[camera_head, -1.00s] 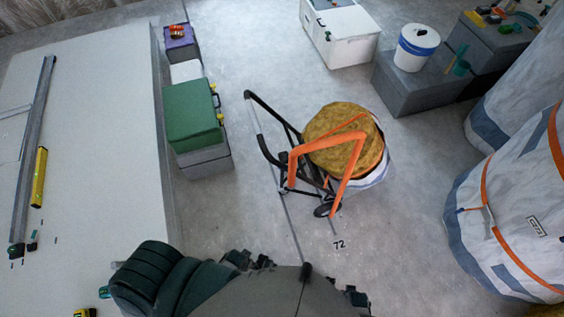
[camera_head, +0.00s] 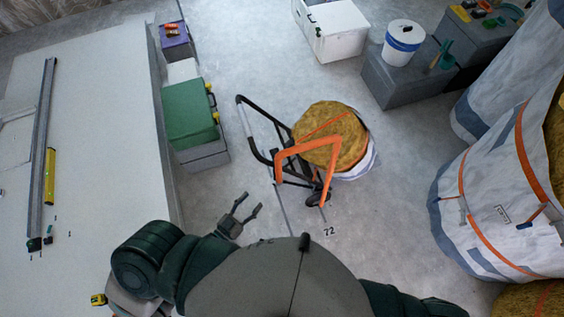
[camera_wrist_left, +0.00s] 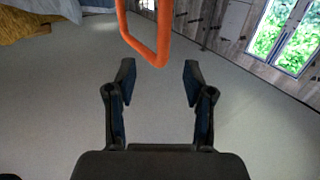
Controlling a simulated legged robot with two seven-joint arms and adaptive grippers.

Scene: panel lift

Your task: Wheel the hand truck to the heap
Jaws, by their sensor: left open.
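The hand truck (camera_head: 268,157) stands on the floor in the middle of the head view, with a black frame, small wheels and an orange loop handle (camera_head: 309,148). It bears a round straw-coloured load (camera_head: 337,134) in a whitish wrap. My left gripper (camera_head: 251,203) is open and empty, below and left of the truck, apart from it. In the left wrist view the open fingers (camera_wrist_left: 158,68) point toward the orange handle (camera_wrist_left: 150,50), which hangs ahead of them and not between them. My right gripper is not in view; only part of that arm shows at the bottom.
Large white bags (camera_head: 490,205) with orange straps stand at the right, straw-coloured material beside them. A green case (camera_head: 188,112) on grey boxes and a long pale panel (camera_head: 95,130) lie left. A white chest (camera_head: 335,30) stands behind. Floor around the truck is clear.

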